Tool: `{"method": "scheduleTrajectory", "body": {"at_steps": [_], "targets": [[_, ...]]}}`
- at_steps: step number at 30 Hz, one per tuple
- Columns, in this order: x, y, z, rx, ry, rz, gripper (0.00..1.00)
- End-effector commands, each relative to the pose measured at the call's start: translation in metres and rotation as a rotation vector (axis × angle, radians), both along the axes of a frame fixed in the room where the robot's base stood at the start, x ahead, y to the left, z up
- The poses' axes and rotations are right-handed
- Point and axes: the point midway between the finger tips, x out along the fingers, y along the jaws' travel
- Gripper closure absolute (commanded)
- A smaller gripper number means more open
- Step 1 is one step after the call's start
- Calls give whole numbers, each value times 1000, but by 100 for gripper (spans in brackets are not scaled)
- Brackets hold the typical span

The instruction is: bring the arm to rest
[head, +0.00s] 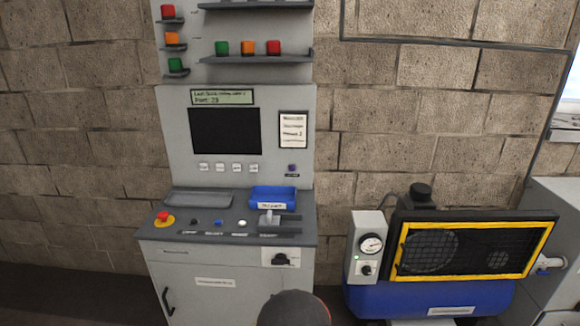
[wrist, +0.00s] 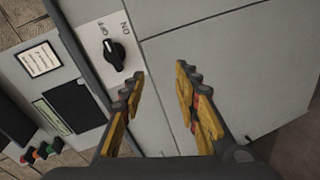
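My gripper (wrist: 160,95) shows in the wrist view with its two yellow-padded fingers apart and nothing between them. It faces the grey front of a cabinet, where a black rotary switch (wrist: 114,54) on a white plate marked ON and OFF is to the left of the fingers. The gripper's fingers do not show in the head view. A dark rounded part of my arm (head: 293,308) shows at the bottom of the head view, in front of the control cabinet (head: 215,275).
The cabinet's console carries a red emergency button (head: 164,216), a blue tray (head: 273,196), a grey tray (head: 198,198) and a lever (head: 269,219). Shelves above hold coloured blocks (head: 247,48). A blue compressor (head: 440,298) with a gauge stands to the right. A brick wall is behind.

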Motion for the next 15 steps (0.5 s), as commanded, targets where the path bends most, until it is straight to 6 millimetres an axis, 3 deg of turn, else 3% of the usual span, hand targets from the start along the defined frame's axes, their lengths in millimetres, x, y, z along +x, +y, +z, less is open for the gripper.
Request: {"method": "scheduleTrajectory", "body": {"at_steps": [1, 3, 6, 11, 15], "targets": [[-12, 2, -27, 56, 97, 7, 68], [-33, 7, -60, 145, 244, 8, 68], [-64, 17, -87, 270, 447, -14, 68], [-112, 22, -84, 446, 731, -105, 68], [-152, 10, -48, 566, 935, -232, 68]]}}
